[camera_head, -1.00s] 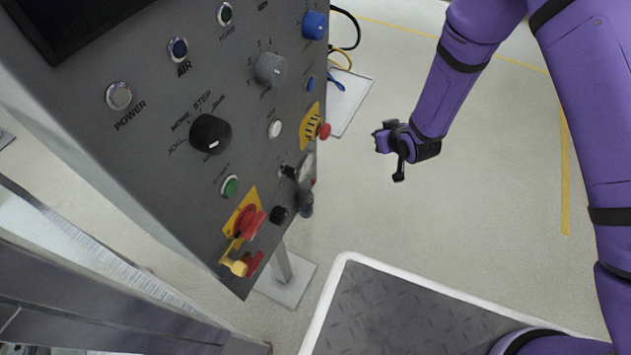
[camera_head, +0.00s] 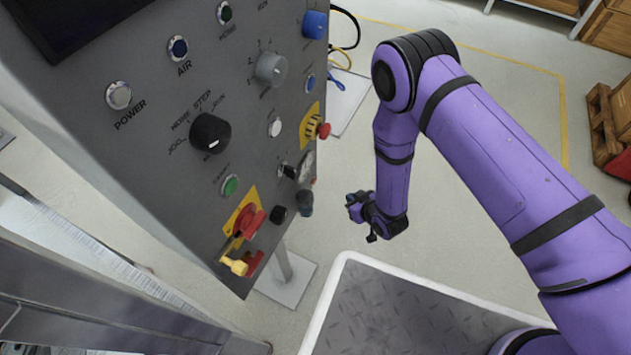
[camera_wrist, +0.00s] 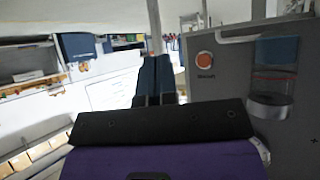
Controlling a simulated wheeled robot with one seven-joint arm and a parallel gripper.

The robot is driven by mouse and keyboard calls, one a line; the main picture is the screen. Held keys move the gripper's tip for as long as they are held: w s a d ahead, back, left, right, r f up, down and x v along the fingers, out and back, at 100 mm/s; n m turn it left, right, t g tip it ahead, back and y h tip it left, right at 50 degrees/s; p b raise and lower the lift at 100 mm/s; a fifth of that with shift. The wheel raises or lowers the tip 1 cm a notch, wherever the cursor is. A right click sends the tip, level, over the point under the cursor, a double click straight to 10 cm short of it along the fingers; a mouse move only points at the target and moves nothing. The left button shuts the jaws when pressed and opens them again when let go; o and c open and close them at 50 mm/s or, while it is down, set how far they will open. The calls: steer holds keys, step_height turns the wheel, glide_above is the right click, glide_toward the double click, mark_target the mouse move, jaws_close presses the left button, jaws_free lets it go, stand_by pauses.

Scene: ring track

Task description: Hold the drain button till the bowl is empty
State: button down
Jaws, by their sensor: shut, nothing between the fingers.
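In the wrist view, a round orange-red button (camera_wrist: 205,60) sits on a grey panel face, with a small label below it that I cannot read. To its right hangs a clear bowl (camera_wrist: 273,80) with a blue-grey top and a reddish line across it; its liquid level is unclear. My gripper (camera_wrist: 156,80) is shut and empty, its dark fingers together left of the button and apart from it in the picture. In the head view my gripper (camera_head: 352,205) is right of the control panel (camera_head: 150,150), in free air. The button and bowl cannot be made out clearly there.
The panel carries several knobs and buttons, a red emergency stop (camera_head: 249,220) with a yellow tag (camera_head: 235,266), and another red knob (camera_head: 323,130). A dark-topped platform with a white rim (camera_head: 343,262) lies below. Wooden crates (camera_head: 607,125) stand far right. Floor between is clear.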

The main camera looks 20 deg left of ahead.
mark_target(314, 181)
steer(key=shift+a, duration=0.1)
steer(key=a, duration=0.8)
steer(key=shift+w+a, duration=0.3)
steer(key=shift+w, duration=0.1)
steer(key=shift+a, duration=0.15)
stand_by(1.7)
steer(key=shift+a, duration=0.3)
steer(key=shift+a, duration=0.4)
stand_by(2.2)
stand_by(1.3)
steer(key=shift+d, duration=0.85)
